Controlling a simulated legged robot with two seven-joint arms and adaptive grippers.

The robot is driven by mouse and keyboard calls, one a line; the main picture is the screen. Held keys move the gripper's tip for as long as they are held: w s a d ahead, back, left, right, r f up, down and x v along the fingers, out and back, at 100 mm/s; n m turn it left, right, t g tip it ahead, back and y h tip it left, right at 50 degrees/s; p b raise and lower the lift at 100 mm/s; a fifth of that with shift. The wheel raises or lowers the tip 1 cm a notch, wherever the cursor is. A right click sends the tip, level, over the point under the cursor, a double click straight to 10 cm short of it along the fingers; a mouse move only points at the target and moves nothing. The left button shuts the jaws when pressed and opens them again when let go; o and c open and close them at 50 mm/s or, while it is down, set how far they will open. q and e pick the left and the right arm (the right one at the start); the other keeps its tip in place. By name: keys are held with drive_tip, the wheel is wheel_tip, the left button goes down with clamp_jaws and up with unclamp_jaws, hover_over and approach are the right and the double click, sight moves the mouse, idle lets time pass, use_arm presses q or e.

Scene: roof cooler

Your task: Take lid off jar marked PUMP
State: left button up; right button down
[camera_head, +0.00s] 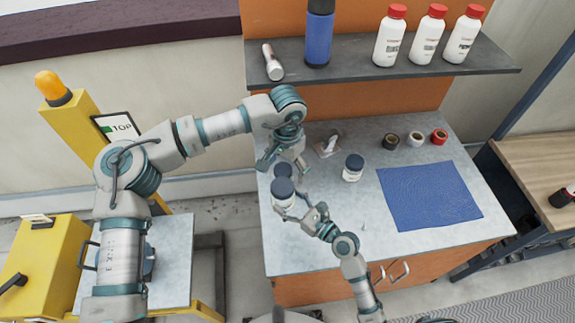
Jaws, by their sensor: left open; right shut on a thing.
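A white jar with a dark lid (283,190) is at the left part of the grey worktop. My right gripper (291,208) is shut on this jar from its lower right side. A second dark-lidded jar (283,171) shows just behind it, partly hidden by it. A third white jar with a dark lid (353,168) stands apart, farther right. The jar labels are too small to read, so I cannot tell which is marked PUMP. My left gripper (283,164) is open, with its fingers pointing down above the two left jars. Contact with a lid cannot be told.
A blue mat (430,196) lies at the right of the worktop (335,240). Several tape rolls (415,139) sit behind it. A small object on a holder (328,144) is near my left gripper. The shelf (345,74) above holds a flashlight (272,62), a blue bottle (318,38) and white bottles (428,38).

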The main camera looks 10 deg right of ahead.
sight(286, 185)
use_arm(q)
wheel_tip(286, 185, down, 8)
drive_tip(key=shift+a+r, duration=0.1)
idle(0.4)
